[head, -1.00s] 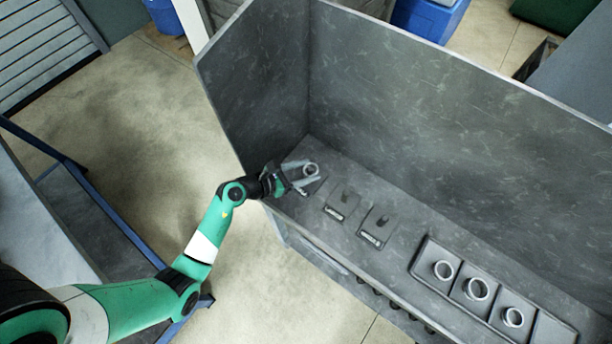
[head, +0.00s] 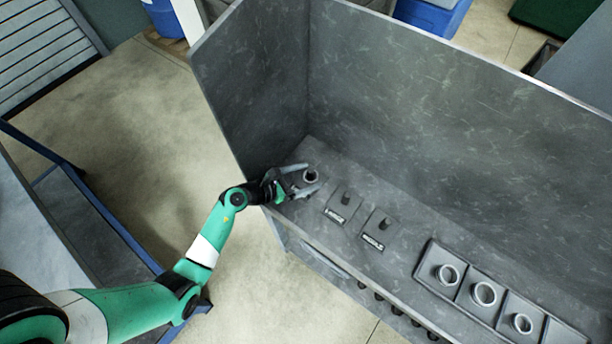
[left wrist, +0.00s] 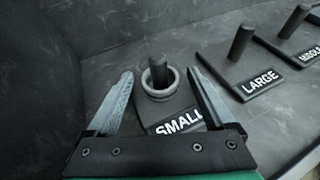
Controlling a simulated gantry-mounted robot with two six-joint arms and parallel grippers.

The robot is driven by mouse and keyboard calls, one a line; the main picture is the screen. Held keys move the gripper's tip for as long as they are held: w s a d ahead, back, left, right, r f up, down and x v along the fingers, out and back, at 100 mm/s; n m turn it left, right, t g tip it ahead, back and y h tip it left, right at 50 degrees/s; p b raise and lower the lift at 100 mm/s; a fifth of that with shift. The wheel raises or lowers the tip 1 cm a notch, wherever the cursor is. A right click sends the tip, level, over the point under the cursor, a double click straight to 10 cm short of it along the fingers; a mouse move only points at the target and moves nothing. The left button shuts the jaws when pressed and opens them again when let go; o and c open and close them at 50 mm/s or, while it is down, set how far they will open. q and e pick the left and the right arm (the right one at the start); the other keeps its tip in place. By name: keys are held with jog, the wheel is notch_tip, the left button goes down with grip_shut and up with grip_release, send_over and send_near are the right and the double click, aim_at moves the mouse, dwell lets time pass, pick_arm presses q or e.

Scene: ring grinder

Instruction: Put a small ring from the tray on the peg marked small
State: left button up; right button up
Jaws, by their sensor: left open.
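A small light-grey ring (left wrist: 160,84) is around the dark peg (left wrist: 158,68) on the plate marked SMALL (left wrist: 176,122). The peg's top stands out above the ring, and the ring looks low on it. In the head view the ring (head: 310,177) shows at the bench's left end. My left gripper (head: 313,177) is open, its fingers on either side of the ring and apart from it in the left wrist view. The tray (head: 423,269) at the right holds rings in separate compartments. My right gripper is not in view.
The plate marked LARGE (left wrist: 257,80) and the plate marked MIDDLE (left wrist: 312,54), each with an upright peg, stand beside the SMALL plate. Tall grey walls (head: 420,110) close the bench at the back and left. The bench between the plates and tray is clear.

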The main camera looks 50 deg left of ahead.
pick_arm(q)
jog(key=shift+s+r, duration=0.15)
jog(key=shift+r, duration=0.05)
jog(key=p+v, duration=0.1)
jog(key=v, duration=0.4)
jog(key=shift+s+p, duration=0.15)
jog(key=shift+p, duration=0.2)
